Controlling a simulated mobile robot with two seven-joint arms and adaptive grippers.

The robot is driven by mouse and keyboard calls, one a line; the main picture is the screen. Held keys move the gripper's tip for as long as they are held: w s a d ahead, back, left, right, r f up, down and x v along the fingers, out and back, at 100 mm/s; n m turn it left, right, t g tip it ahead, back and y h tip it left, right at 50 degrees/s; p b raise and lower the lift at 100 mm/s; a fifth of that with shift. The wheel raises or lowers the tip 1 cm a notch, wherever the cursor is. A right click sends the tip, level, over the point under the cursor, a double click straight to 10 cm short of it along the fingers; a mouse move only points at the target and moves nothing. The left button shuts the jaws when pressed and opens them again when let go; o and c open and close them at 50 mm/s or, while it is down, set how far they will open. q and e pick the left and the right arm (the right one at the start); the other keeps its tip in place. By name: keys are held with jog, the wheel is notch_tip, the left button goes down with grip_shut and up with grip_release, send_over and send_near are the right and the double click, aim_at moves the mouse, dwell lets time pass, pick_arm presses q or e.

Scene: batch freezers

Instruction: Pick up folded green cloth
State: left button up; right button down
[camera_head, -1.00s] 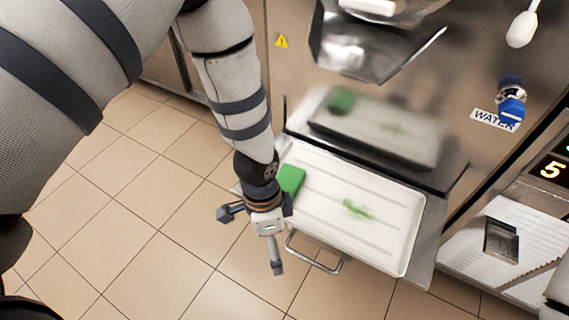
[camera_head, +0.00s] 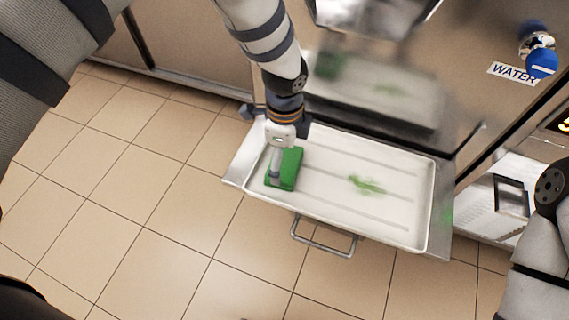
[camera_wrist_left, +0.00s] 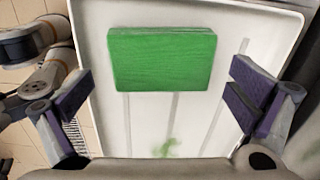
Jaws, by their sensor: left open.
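The folded green cloth (camera_head: 288,168) is a thick flat rectangle at the left end of a white tray (camera_head: 400,222). In the left wrist view the cloth (camera_wrist_left: 162,58) lies flat above the picture's middle, wider than it is tall. My left gripper (camera_head: 265,146) is over the left end of the tray, with one finger covering part of the cloth in the head view. In the left wrist view the gripper (camera_wrist_left: 160,90) is open, its fingers wide apart on either side, with nothing between them touching the cloth. My right gripper is out of view.
A green smear (camera_head: 367,185) marks the middle of the tray. A metal handle (camera_head: 322,243) sticks out at the tray's front. The steel freezer front (camera_head: 455,45) rises behind, with a blue water knob (camera_head: 541,62). Tiled floor (camera_head: 120,190) is clear at left.

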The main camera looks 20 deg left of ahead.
aim_at(289, 176)
pick_arm(q)
notch_tip(289, 176, down, 3)
jog(key=shift+r, duration=0.1)
jog(key=c, duration=0.9)
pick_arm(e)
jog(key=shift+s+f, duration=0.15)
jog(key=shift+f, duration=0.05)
pick_arm(q)
jog(key=shift+o, duration=0.2)
notch_tip(289, 176, up, 4)
jog(key=shift+w+f, duration=0.1)
jog(key=shift+f, duration=0.1)
jog(key=s+r, duration=0.1)
jog(key=s+d+r+p, duration=0.1)
jog(key=r, duration=0.1)
jog(key=s+d+r, duration=0.1)
jog(key=r, duration=0.1)
jog(key=shift+p, duration=0.4)
jog(key=s+d+r+p, duration=0.1)
jog(key=s+d+r, duration=0.3)
jog(key=s+d, duration=0.2)
jog(key=s, duration=0.2)
jog(key=shift+s+r+p, duration=0.25)
jog(key=shift+s+p, duration=0.05)
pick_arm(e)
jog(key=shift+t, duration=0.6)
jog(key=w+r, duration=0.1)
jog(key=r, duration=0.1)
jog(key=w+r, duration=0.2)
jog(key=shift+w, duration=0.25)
